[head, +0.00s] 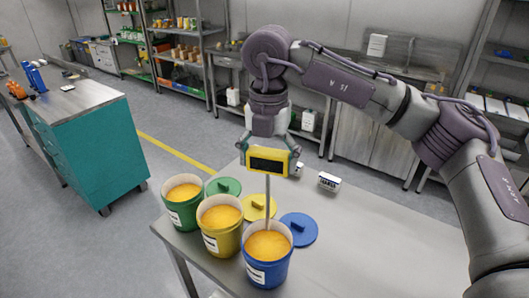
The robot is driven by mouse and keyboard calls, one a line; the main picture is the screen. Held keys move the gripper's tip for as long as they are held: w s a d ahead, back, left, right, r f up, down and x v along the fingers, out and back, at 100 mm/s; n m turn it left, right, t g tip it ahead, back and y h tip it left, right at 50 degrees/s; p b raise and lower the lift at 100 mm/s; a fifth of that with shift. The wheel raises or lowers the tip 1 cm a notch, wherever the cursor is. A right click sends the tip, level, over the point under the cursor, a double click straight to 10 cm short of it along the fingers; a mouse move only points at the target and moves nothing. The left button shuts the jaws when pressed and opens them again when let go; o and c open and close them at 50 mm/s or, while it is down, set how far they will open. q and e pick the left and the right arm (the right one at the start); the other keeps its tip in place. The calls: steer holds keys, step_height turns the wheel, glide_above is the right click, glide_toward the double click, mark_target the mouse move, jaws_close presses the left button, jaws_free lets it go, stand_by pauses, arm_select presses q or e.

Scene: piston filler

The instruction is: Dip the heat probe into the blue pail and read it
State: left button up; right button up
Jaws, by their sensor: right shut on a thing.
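My right gripper (268,140) is shut on the heat probe (267,165), a yellow body with a dark display and a long thin metal rod. The rod points straight down over the blue pail (268,275), and its lower end overlaps the orange contents. I cannot tell whether the tip is in the contents or just above them. The display shows no figures I can read. A green pail (185,216) and a yellow pail (222,244) stand to the left of the blue one, both open with orange contents. My left gripper is not in view.
The green lid (224,187), yellow lid (259,206) and blue lid (299,229) lie on the grey table (375,240) behind the pails. A small labelled box (329,181) stands farther back. A teal cabinet (95,150) is at the left. The table's right part is clear.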

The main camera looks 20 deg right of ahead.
mark_target(268, 208)
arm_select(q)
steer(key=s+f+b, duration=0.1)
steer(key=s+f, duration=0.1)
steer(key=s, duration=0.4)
arm_select(e)
steer(key=shift+s+f, duration=0.2)
steer(key=shift+f, duration=0.35)
steer(key=shift+s+f, duration=0.15)
steer(key=shift+f, duration=0.4)
steer(key=f, duration=0.1)
steer(key=f+b, duration=0.2)
steer(key=shift+w+f, duration=0.25)
steer(key=shift+w, duration=0.05)
steer(key=shift+s+f, duration=0.1)
steer(key=shift+f, duration=0.25)
step_height(268, 208, down, 4)
steer(key=b, duration=0.3)
steer(key=shift+r, duration=0.15)
step_height(268, 208, down, 2)
steer(key=shift+f+b, duration=0.2)
steer(key=shift+b, duration=1)
steer(key=shift+f+b, duration=0.45)
steer(key=shift+f, duration=0.1)
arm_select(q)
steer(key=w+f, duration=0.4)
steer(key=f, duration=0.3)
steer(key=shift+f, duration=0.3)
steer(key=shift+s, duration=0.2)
